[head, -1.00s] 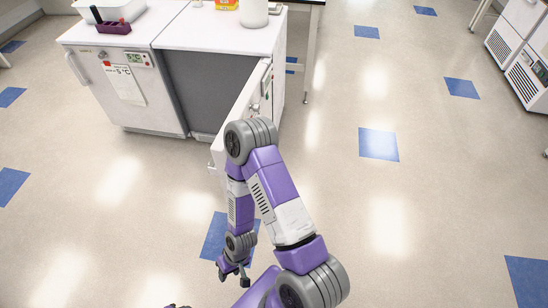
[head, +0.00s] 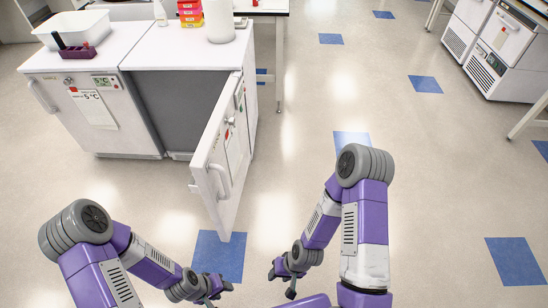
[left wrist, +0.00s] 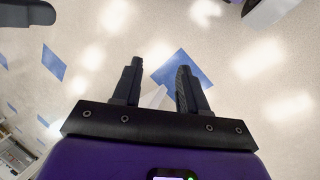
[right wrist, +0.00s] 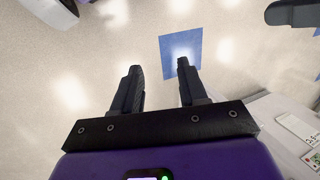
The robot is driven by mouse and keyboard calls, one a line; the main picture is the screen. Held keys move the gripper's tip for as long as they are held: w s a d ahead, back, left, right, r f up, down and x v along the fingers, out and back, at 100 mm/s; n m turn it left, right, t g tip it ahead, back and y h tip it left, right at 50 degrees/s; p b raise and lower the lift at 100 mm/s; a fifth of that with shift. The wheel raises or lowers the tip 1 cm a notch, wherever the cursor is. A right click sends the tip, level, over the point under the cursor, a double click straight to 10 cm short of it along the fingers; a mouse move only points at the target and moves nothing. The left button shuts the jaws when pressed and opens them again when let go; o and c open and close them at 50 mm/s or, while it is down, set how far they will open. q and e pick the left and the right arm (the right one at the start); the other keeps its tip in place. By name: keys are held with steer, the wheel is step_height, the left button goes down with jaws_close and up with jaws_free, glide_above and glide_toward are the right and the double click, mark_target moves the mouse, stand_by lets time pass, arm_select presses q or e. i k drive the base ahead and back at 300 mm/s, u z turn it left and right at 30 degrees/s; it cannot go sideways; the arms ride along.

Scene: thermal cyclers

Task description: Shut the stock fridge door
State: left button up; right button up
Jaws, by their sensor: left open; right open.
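The stock fridge door (head: 225,150) stands wide open in the head view, swung out toward me from the right-hand white fridge cabinet (head: 190,48). Its handle (head: 221,181) is on the door's near end, and the dark grey opening shows to its left. My left gripper (head: 212,298) is low in front of the door, apart from it; its fingers are spread and empty in the left wrist view (left wrist: 158,88). My right gripper (head: 288,284) is low and right of the door's near end, also apart. Its fingers are open and empty in the right wrist view (right wrist: 160,88).
A closed white fridge (head: 90,115) with a temperature notice stands to the left. A white tub (head: 70,30), a purple rack (head: 77,52), colored boxes (head: 190,12) and a white container (head: 219,20) stand on top. The floor right of the door is clear.

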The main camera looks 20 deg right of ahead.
mark_target(220, 163)
steer(key=z, duration=0.1)
steer(key=i, duration=1)
